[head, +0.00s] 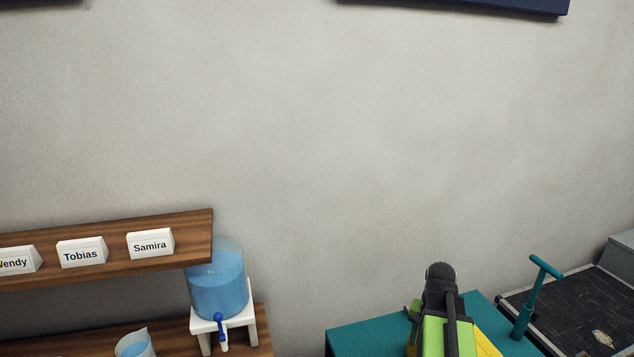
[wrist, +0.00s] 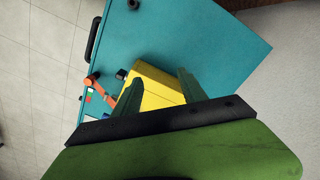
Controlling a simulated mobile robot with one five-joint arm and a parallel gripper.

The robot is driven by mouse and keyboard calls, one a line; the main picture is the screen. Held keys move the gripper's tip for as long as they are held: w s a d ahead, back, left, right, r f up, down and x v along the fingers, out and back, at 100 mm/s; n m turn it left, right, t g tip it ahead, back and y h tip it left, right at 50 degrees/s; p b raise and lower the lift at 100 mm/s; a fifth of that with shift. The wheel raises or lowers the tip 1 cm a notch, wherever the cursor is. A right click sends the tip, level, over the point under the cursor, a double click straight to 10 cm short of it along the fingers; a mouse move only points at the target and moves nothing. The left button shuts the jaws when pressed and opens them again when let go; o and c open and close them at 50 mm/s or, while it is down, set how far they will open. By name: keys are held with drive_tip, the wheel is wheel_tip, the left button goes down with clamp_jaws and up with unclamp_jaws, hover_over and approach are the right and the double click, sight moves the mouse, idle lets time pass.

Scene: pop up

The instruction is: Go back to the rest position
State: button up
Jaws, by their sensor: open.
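In the wrist view my gripper (wrist: 157,88) has its two dark green fingers spread apart, with nothing held between them. A yellow box-like thing (wrist: 150,78) shows beyond and between the fingers. Whether they touch it I cannot tell. It stands on a teal surface (wrist: 215,45). In the head view my green and black arm (head: 440,318) rises at the bottom, right of the middle, over the teal top (head: 375,337). The fingers cannot be made out there.
A teal T-handled post (head: 533,300) stands at the right. A wooden shelf (head: 195,255) with name cards (head: 150,244) and a blue water dispenser (head: 218,290) are at the left. An orange thing (wrist: 103,90) lies beside the yellow one.

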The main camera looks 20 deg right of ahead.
drive_tip(key=w+a+n, duration=0.2)
drive_tip(key=a+n, duration=0.3)
drive_tip(key=a, duration=1.1)
drive_tip(key=w+a+n, duration=0.3)
drive_tip(key=a+n, duration=0.2)
drive_tip(key=a, duration=1)
drive_tip(key=shift+w+a, duration=0.35)
drive_tip(key=shift+a, duration=0.05)
